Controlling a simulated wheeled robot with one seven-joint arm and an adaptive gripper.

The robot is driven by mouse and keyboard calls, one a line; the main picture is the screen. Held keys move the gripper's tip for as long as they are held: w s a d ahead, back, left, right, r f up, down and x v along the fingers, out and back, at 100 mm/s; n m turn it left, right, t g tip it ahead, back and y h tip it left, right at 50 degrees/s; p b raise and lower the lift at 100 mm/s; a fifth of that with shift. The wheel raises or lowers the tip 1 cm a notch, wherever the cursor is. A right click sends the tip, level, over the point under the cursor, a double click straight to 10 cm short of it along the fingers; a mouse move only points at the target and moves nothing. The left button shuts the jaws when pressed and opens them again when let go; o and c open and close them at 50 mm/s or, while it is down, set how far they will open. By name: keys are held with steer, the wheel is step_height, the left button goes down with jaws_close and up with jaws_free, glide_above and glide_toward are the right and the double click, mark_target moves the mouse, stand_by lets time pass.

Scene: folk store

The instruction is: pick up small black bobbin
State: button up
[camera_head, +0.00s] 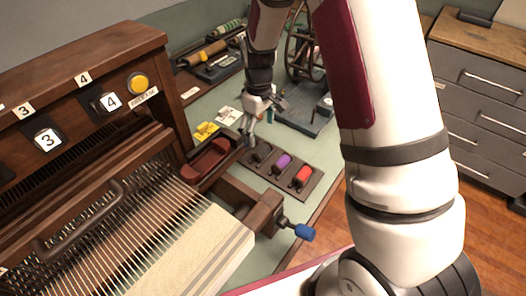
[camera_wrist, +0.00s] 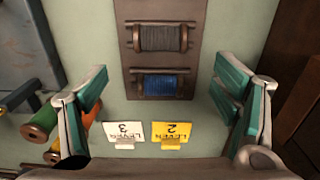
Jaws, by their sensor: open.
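The small black bobbin (camera_head: 261,152) lies in a dark wooden rack (camera_head: 285,187), beside a purple bobbin (camera_head: 282,161) and a red bobbin (camera_head: 302,174). In the wrist view it appears as a dark grey-black wound spool (camera_wrist: 160,38) at the top of the rack, with a blue bobbin (camera_wrist: 160,86) below it. My gripper (camera_head: 260,127) is above the far end of the rack, open and empty. In the wrist view its teal-padded fingers (camera_wrist: 162,80) stand wide on either side of the rack, nearer the blue bobbin. The blue bobbin is hard to make out in the head view.
A big wooden loom (camera_head: 150,60) fills the left. A reddish wooden shuttle (camera_head: 207,160) lies beside the rack. A yellow card (camera_wrist: 172,132) and a white card (camera_wrist: 124,132) lie near the blue bobbin. A blue-handled crank (camera_head: 303,232) sticks out in front. Green and orange spools (camera_wrist: 40,122) lie left.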

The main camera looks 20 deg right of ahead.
mark_target(263, 152)
steer(key=shift+s+d+f+p, duration=0.1)
steer(key=shift+f+p, duration=0.15)
steer(key=shift+f, duration=1.5)
steer(key=shift+s+f+p, duration=0.1)
steer(key=shift+f+p, duration=0.15)
steer(key=shift+f, duration=1.5)
steer(key=c, duration=1.2)
